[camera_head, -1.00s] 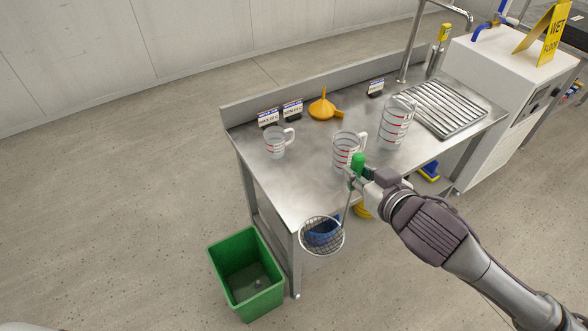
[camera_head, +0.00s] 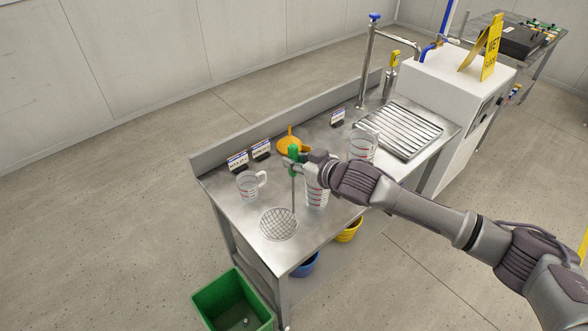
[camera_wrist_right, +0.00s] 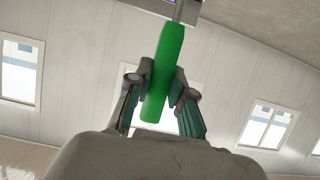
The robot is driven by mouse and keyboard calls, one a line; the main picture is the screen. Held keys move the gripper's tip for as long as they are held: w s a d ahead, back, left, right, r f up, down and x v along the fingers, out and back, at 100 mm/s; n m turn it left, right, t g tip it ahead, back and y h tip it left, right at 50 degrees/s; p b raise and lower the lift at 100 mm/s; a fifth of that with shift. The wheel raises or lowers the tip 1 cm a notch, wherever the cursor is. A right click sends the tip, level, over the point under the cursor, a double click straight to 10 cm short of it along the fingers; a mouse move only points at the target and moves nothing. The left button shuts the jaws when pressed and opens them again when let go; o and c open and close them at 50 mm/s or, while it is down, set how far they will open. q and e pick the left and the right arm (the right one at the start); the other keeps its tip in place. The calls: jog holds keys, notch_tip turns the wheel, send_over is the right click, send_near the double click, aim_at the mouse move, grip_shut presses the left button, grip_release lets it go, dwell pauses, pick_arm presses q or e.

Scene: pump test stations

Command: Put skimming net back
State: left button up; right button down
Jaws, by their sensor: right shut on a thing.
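The skimming net (camera_head: 278,223) has a green handle, a thin stem and a round wire mesh basket. My right gripper (camera_head: 294,155) is shut on its green handle, which also shows between the fingers in the right wrist view (camera_wrist_right: 163,75). The stem hangs down from the handle, and the basket appears over the front left part of the steel table (camera_head: 240,215). I cannot tell whether the basket touches the tabletop. My left gripper is not in view.
Measuring jugs stand on the table: a small one (camera_head: 247,185), one (camera_head: 317,190) beside my gripper, and a large one (camera_head: 362,146). A yellow funnel (camera_head: 290,140) and label stands (camera_head: 238,161) are behind. A green bin (camera_head: 228,305) stands on the floor in front.

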aim_at(295, 174)
jog(key=shift+w+f, duration=0.3)
jog(key=shift+w, duration=0.1)
notch_tip(295, 174, down, 3)
jog(key=shift+f+p, duration=0.15)
jog(key=shift+p, duration=0.35)
jog(key=shift+f, duration=0.25)
jog(key=c, duration=1)
grip_release()
jog(key=shift+c, duration=0.2)
jog(key=b+v, duration=0.2)
jog(key=v, duration=1)
jog(key=shift+s+f, duration=0.1)
